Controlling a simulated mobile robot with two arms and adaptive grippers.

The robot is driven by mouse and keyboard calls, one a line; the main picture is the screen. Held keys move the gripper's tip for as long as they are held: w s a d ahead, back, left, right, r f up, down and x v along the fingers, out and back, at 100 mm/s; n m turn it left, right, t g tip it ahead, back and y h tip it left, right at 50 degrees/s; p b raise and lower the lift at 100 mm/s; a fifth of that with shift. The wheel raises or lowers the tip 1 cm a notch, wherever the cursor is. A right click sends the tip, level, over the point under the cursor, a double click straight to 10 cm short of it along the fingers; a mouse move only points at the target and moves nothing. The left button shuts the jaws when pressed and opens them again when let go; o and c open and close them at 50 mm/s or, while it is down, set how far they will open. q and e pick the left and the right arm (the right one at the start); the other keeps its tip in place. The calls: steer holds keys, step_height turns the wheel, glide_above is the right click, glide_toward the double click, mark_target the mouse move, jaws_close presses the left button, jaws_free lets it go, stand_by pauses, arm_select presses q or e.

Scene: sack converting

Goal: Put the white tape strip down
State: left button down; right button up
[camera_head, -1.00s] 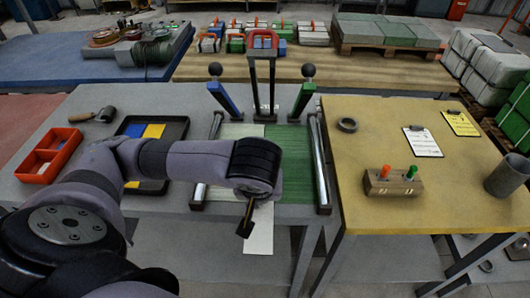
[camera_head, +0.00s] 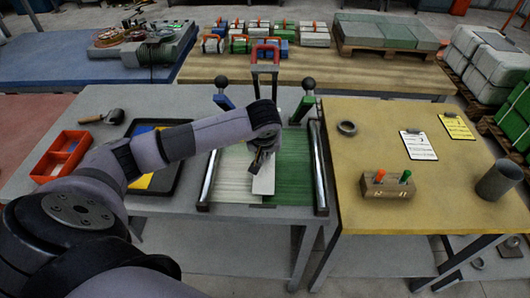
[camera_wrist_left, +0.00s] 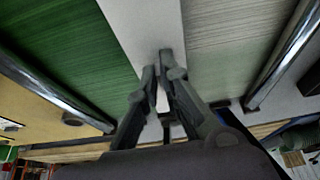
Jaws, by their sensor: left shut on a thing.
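The white tape strip (camera_head: 265,180) is held by my left gripper (camera_head: 257,160) above the bench fixture, at the border of a pale woven sheet (camera_head: 232,178) and a green woven sheet (camera_head: 292,175). In the left wrist view, the strip (camera_wrist_left: 145,22) runs away between the green sheet (camera_wrist_left: 62,35) and the pale sheet (camera_wrist_left: 232,35). The fingertips (camera_wrist_left: 158,75) there are closed on the strip. I cannot tell whether the strip touches the sheets. The arm hides part of the strip. My right gripper is not in view.
Metal rails (camera_head: 318,165) flank the sheets. A blue lever (camera_head: 223,98), a green lever (camera_head: 304,106) and a red-handled frame (camera_head: 265,62) stand behind. A black tray (camera_head: 165,180) and a red bin (camera_head: 62,157) are left; a wooden block (camera_head: 388,186) sits on the yellow table.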

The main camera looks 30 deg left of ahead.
arm_select(q)
steer(key=shift+f, duration=0.5)
steer(key=shift+f, duration=0.15)
steer(key=c, duration=1.8)
jaws_free()
